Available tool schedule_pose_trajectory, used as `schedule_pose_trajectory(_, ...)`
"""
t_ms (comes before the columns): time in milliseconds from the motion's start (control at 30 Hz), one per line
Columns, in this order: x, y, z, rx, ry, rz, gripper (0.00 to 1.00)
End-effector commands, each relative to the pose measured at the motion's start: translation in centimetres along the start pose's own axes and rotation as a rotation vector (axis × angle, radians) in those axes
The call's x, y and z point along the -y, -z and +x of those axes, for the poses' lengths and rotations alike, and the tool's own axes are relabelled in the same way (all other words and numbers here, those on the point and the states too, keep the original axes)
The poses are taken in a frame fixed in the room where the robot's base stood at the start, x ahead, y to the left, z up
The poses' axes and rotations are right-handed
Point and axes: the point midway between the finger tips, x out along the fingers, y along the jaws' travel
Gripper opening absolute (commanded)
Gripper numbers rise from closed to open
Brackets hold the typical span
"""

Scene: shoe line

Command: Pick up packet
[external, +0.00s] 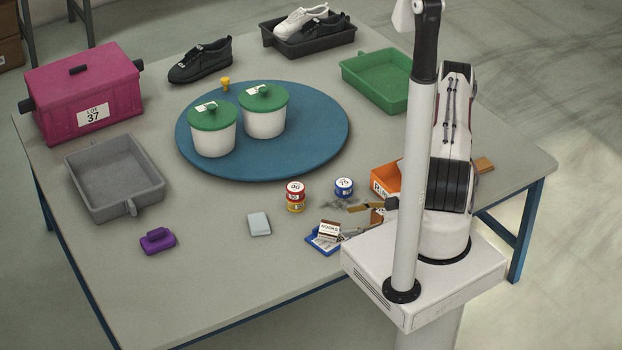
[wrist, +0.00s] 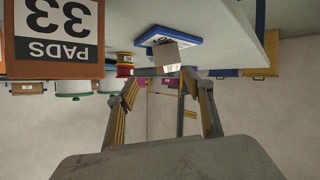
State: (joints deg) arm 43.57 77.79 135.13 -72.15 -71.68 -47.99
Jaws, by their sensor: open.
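A small packet with a label reading HOOKS (external: 329,228) sits on a blue tray (external: 323,245) near the table's front edge, left of my arm. In the wrist view, which looks upside down, a pale brown packet (wrist: 175,56) shows against the blue tray (wrist: 166,34), just beyond the fingertips. My gripper (wrist: 163,74) is open, with its two fingers apart and nothing clearly held between them.
Stacked red and yellow tins (external: 295,197) and a blue tin (external: 344,188) stand behind the tray. An orange box (external: 384,180) stands close to my arm; a box marked PADS 33 (wrist: 54,38) is near in the wrist view.

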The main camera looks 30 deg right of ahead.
Motion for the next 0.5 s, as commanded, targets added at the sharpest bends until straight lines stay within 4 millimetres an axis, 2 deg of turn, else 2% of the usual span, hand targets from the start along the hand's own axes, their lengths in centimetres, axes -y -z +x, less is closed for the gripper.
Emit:
schedule_pose_trajectory(133,0.77,0.23,0.03,-0.038,-0.012,0.016,0.51)
schedule_pose_trajectory(500,0.93,0.36,0.02,-0.05,-0.016,0.019,0.51)
